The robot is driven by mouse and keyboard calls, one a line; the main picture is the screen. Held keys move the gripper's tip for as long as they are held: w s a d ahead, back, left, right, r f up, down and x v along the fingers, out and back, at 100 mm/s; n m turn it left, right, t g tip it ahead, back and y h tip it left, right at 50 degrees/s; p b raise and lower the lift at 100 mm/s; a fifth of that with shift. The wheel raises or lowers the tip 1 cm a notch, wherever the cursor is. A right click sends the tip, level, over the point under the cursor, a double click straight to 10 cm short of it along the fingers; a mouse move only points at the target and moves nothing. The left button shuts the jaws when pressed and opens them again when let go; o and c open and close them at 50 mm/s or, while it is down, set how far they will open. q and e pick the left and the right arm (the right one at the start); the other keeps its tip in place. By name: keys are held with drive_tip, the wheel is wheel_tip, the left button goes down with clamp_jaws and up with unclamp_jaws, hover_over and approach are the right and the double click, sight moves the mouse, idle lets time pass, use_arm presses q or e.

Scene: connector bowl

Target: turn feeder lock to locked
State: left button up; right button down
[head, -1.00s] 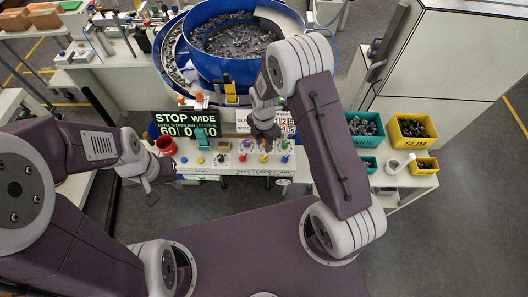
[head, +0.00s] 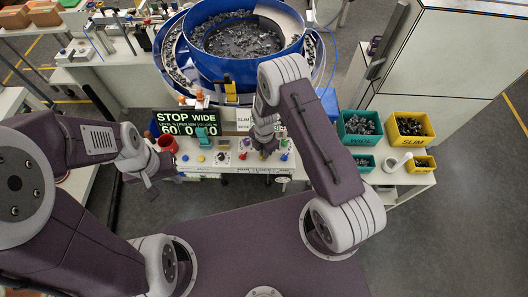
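The control panel (head: 232,163) below the blue bowl feeder (head: 222,68) carries several small knobs and buttons.
A black display (head: 186,123) reads "STOP WIDE". A red cup (head: 167,144) stands at the panel's left end. At right are a green "WIDE" bin (head: 360,139), a yellow "SLIM" bin (head: 411,141) and smaller bins. Open floor lies to the front right.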

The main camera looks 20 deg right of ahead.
drive_tip(key=shift+m, duration=0.3)
drive_tip(key=m+b, duration=0.2)
drive_tip(key=m, duration=0.1)
drive_tip(key=shift+f, duration=0.1)
drive_tip(key=m+b, duration=0.2)
drive_tip(key=m, duration=0.4)
drive_tip(key=m+b, duration=0.1)
drive_tip(key=m, duration=0.3)
drive_tip(key=shift+w+m, duration=0.1)
drive_tip(key=shift+m, duration=0.3)
drive_tip(key=shift+r+m+b, duration=0.2)
drive_tip(key=shift+m+b, duration=0.2)
drive_tip(key=shift+m, duration=1.2)
drive_tip(key=shift+w+m, duration=0.1)
drive_tip(key=shift+m, duration=0.2)
drive_tip(key=c, duration=1.5)
unclamp_jaws()
